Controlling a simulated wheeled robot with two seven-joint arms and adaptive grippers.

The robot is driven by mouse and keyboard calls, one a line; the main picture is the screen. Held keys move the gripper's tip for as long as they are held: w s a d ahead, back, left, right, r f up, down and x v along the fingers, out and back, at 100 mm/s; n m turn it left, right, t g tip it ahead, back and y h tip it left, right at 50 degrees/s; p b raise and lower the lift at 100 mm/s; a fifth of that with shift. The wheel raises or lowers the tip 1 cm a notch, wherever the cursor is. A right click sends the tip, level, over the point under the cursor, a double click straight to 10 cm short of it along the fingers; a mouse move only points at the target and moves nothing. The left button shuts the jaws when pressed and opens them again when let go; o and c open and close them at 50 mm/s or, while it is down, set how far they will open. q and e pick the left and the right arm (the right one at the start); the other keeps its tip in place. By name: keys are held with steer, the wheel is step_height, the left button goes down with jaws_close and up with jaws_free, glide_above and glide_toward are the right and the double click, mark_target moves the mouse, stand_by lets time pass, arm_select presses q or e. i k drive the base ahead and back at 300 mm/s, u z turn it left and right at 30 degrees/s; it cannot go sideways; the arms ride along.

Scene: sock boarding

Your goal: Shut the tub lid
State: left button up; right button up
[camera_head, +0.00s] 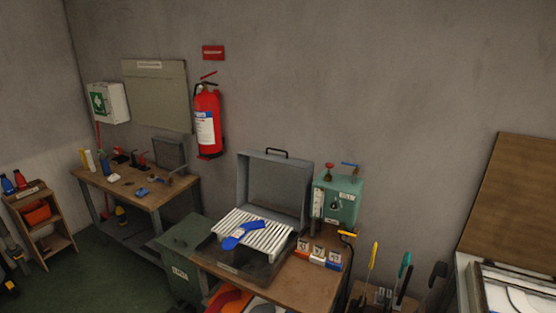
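The tub (262,272) is a dark, low, open-topped box on the wooden bench in the middle of the head view. Its grey lid (270,187) stands open, upright at the back, with a dark handle (277,152) on its top edge. A pale slatted rack (277,243) lies across the tub's top. A blue, sock-like piece (242,236) lies on the slats. Neither of my grippers shows in this view.
A green box with valves (346,208) stands right of the lid. Several small labelled blocks (318,256) sit before it. A green cabinet (180,262) stands left of the tub. A red fire extinguisher (208,120) hangs on the wall behind.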

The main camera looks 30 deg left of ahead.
mark_target(242, 158)
steer(key=u, duration=2.5)
steer(key=i, duration=2.3)
steer(key=z, duration=2.15)
